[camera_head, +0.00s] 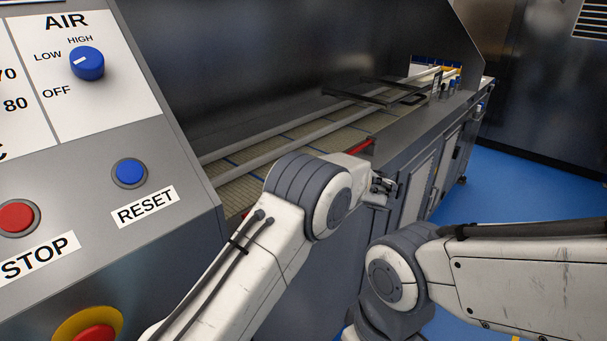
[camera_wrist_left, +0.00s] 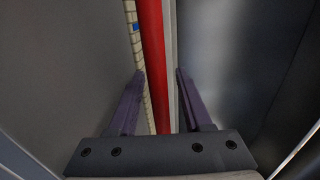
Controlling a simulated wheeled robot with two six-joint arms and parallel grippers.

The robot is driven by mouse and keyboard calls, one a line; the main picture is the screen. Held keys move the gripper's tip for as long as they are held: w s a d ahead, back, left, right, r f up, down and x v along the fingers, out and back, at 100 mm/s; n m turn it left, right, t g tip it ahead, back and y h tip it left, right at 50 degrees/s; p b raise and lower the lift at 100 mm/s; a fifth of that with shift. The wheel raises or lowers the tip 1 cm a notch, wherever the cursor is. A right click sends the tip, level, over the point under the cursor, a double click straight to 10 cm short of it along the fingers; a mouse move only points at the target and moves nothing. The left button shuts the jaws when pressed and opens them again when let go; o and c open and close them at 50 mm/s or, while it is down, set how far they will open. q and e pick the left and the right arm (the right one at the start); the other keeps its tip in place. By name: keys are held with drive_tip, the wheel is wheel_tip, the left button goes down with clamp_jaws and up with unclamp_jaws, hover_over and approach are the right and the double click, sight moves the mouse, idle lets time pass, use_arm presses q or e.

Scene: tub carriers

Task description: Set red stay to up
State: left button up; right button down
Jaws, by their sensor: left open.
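The red stay (camera_head: 361,147) is a thin red bar at the near edge of the conveyor in the head view, partly hidden by my left arm. In the left wrist view the red stay (camera_wrist_left: 153,60) runs from the top edge down between the two fingers, closer to the left one, and disappears behind the gripper body. My left gripper (camera_head: 383,185) is small beside the machine's side in the head view. In the left wrist view my left gripper (camera_wrist_left: 161,72) is open, with nothing clamped. I cannot tell how far the stay lies beyond the fingertips. My right gripper is out of view.
A control panel (camera_head: 188,168) with an AIR knob (camera_head: 87,63), RESET button (camera_head: 130,172) and STOP button (camera_head: 15,216) stands at left. The conveyor (camera_head: 240,191) with rails runs towards the back right. Blue floor (camera_head: 520,195) is open at right.

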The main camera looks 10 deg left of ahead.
use_arm(q)
clamp_jaws()
idle(1.4)
